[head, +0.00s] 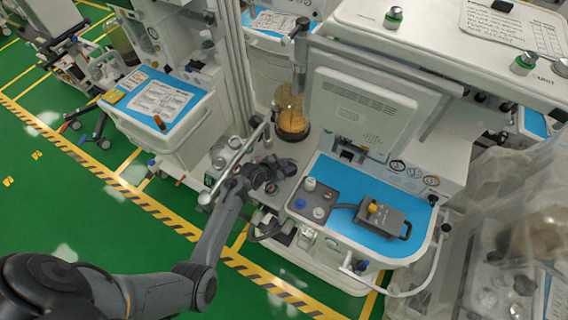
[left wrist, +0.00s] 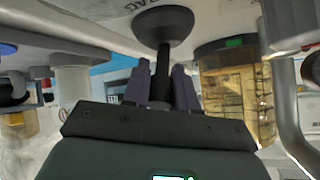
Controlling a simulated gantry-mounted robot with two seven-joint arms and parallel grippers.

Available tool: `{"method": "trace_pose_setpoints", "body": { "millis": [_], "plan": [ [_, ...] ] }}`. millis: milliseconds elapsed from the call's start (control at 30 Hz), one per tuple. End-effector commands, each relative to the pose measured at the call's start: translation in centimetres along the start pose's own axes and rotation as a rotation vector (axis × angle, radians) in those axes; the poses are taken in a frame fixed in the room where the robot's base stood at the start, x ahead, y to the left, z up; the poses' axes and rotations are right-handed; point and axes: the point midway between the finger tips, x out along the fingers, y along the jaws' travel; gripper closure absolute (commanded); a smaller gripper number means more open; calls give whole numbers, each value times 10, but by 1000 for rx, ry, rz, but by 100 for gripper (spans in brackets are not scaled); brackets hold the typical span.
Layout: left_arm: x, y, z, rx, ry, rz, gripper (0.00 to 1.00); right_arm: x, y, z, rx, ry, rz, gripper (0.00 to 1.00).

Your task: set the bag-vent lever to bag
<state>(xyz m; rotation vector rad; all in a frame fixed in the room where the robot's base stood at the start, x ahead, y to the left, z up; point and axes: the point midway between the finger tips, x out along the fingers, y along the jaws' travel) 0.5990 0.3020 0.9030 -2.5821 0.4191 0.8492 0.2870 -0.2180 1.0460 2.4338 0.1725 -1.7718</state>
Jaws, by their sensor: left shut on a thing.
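The bag-vent lever (left wrist: 163,68) shows in the left wrist view as a dark stem coming from a black round base (left wrist: 163,25) on a pale panel. Partly cut-off lettering is on the panel beside the base, too cropped to read surely. My left gripper (left wrist: 160,92) is shut on the stem, with one dark finger on each side. In the head view my left gripper (head: 284,168) is at the left side of the anaesthesia cart (head: 335,250), where it hides the lever. The lever's setting cannot be told. My right gripper is not in view.
An amber bellows canister (head: 291,115) stands just behind the left gripper; it is close on the right in the wrist view (left wrist: 235,90). A grey monitor back (head: 358,108) and a blue worktop (head: 345,185) with a grey box (head: 381,221) are to the right. Green floor is open at left.

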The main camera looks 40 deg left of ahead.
Motion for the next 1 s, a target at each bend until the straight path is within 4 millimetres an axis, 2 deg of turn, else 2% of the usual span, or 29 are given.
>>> {"method": "trace_pose_setpoints", "body": {
  "millis": [567,600,700,733,1000],
  "plan": [
    [2,4,-4,15,35,-13,100,2,0,1,2,0,-1,51],
    [2,4,-3,15,34,-13,68,2,0,1,2,0,-1,51],
    [2,4,-3,14,33,-13,53,2,0,1,2,0,-2,51],
    [2,4,-3,14,33,-13,49,2,0,1,2,0,-2,51],
    [2,4,-2,13,31,-13,49,2,-1,1,2,0,-2,51]
  ]
}}
